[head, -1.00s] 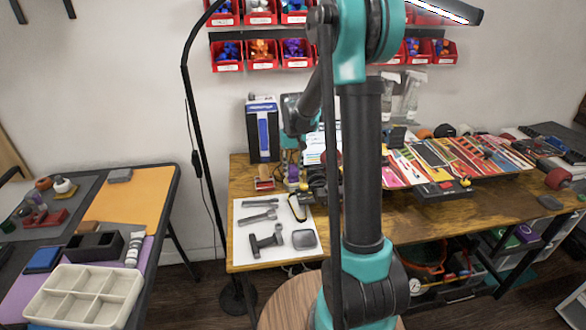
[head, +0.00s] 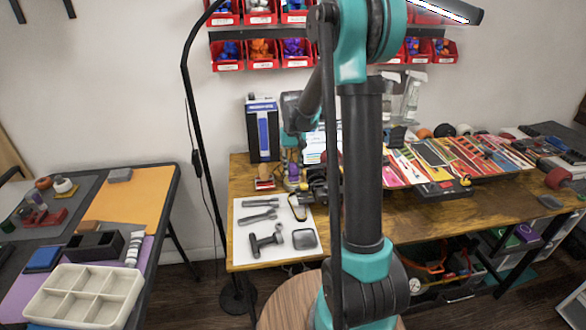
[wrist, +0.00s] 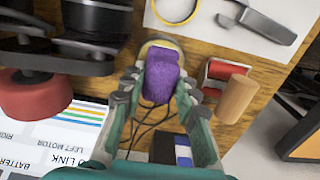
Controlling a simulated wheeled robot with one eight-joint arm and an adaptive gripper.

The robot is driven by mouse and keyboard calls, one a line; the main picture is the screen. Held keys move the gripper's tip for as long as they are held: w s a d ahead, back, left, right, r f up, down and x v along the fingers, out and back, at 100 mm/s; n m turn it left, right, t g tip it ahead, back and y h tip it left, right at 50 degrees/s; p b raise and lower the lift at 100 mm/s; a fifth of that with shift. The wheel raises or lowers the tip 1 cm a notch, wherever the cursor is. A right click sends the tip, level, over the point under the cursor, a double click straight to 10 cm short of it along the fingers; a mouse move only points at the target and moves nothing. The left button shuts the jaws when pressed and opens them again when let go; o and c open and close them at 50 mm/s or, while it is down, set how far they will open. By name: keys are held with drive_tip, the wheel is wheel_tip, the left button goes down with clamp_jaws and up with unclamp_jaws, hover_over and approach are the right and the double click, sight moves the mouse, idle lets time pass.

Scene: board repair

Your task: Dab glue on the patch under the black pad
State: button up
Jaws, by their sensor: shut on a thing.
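My gripper (wrist: 160,98) is shut on a purple thing (wrist: 160,82) with a yellow rim at its far end. I cannot tell for certain whether it is the glue. In the head view the purple thing (head: 293,173) shows small above the wooden bench, below my wrist. A black assembly (wrist: 62,55) with a red wheel (wrist: 28,97) lies left of my gripper in the wrist view, apart from it. A dark block (wrist: 98,16) stands at its far end. I cannot tell whether that is the black pad, and no patch can be made out.
A red block (wrist: 226,74) and a wooden cylinder (wrist: 237,99) lie right of my gripper. A white mat (head: 245,218) with tools lies at the bench's left front. A printed wiring sheet (wrist: 45,135) lies nearby. A rack of colourful boards (head: 450,158) fills the bench's right.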

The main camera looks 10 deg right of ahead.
sight(293, 165)
drive_tip(key=shift+r, duration=3.25)
